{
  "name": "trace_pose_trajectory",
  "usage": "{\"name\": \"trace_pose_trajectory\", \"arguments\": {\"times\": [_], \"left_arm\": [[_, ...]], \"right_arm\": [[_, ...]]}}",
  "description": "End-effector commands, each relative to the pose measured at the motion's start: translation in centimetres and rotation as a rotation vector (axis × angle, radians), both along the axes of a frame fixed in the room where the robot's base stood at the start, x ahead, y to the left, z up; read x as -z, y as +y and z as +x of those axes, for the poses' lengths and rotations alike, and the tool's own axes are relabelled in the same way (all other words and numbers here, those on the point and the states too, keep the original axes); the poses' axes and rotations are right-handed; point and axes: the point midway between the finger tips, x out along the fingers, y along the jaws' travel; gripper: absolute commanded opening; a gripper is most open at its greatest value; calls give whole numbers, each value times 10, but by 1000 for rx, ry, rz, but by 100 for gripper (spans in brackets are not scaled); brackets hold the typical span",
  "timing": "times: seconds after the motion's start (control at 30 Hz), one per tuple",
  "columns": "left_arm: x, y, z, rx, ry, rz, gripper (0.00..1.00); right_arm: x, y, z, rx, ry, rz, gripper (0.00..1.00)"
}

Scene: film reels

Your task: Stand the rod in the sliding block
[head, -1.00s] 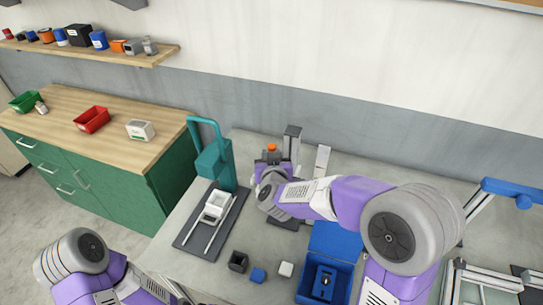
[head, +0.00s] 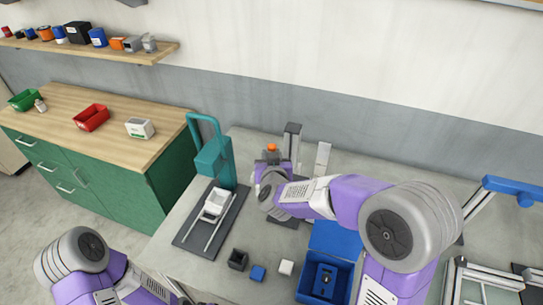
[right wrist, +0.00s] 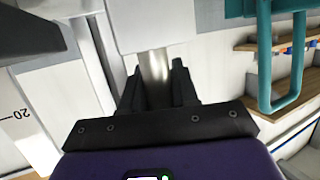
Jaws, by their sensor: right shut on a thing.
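My right gripper (right wrist: 157,88) is shut on a silver rod (right wrist: 155,66), seen between its dark fingers in the right wrist view. The rod's far end meets or passes behind a pale block-like surface (right wrist: 150,25); I cannot tell whether they touch. In the head view my right wrist hides the rod and the fingertips. A white block (head: 215,203), which looks like the sliding block, sits on two light rails over a dark base plate (head: 190,238), in front of the teal press (head: 213,158). My left gripper is outside the head view; only its arm shows at lower left.
A grey upright post (head: 291,142) and an orange-topped device (head: 271,152) stand behind my right wrist. A green cabinet stands at left.

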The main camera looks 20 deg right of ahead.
Motion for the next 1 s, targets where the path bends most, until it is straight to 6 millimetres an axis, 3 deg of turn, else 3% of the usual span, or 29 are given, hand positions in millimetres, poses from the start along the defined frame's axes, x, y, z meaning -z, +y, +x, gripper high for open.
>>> {"name": "trace_pose_trajectory", "arguments": {"times": [0.07,0.1,0.17,0.53,1.0], "left_arm": [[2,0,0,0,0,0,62],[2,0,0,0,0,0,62],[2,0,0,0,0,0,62],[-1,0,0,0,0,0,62],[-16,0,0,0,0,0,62]], "right_arm": [[2,0,0,0,0,0,0],[2,0,0,0,-1,0,31],[2,0,0,0,0,0,40],[0,1,-4,-1,1,0,40],[-12,8,-39,-2,1,2,40]]}}
